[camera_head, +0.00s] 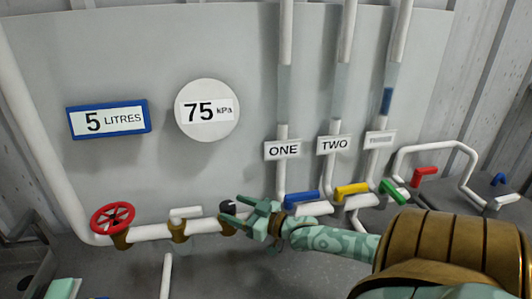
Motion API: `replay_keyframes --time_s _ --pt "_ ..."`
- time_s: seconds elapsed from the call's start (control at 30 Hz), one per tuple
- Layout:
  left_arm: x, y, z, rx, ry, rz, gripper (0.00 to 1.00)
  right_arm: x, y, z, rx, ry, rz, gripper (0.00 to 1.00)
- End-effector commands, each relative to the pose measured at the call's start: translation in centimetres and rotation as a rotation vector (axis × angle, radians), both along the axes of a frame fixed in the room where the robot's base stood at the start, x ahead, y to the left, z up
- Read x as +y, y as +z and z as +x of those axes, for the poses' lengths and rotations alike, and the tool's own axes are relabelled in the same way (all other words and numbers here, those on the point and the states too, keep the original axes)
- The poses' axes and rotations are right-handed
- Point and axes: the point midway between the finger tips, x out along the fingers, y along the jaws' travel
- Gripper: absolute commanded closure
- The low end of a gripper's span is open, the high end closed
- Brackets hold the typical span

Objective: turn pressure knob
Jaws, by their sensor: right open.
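A small black knob (228,206) sits on the white horizontal pipe (150,233), at its right end. My right gripper (234,209) is open, its fingertips reaching left at the knob. One finger passes above the knob and one below it in the picture. I cannot tell whether they touch it. The round white gauge (207,110) above reads 75 kPa. At the bottom left edge, a mint-coloured piece (65,288) shows, which may be part of my left gripper; its jaws cannot be made out.
A red wheel valve (112,217) is on the pipe's left. A blue-framed sign (108,119) reads 5 LITRES. Blue (301,197), yellow (351,190) and green (393,190) handles stand right of my gripper, close to my right arm. A red handle (425,173) is farther right.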

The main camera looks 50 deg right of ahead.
Motion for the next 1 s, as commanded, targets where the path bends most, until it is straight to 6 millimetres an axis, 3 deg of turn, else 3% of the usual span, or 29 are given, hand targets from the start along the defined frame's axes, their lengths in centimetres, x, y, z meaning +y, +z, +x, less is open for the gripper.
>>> replay_keyframes --time_s 0.2,0.4,0.6,1.0 --pt "0.0 1.2 0.2 -0.004 0.0 0.001 1.0 -1.2 0.1 -5.9 0.004 0.0 0.0 0.36" --pt "0.0 1.6 0.2 -0.006 0.0 0.0 1.0 -1.9 0.1 -9.5 0.001 0.0 0.0 0.36" --pt "0.0 1.6 0.2 -0.006 0.0 0.0 1.0 -2.2 0.1 -10.7 -0.001 0.0 -0.001 0.36" --pt "0.0 1.6 0.2 -0.006 0.0 0.0 1.0 -2.2 0.0 -10.7 -0.001 0.001 -0.001 0.36"
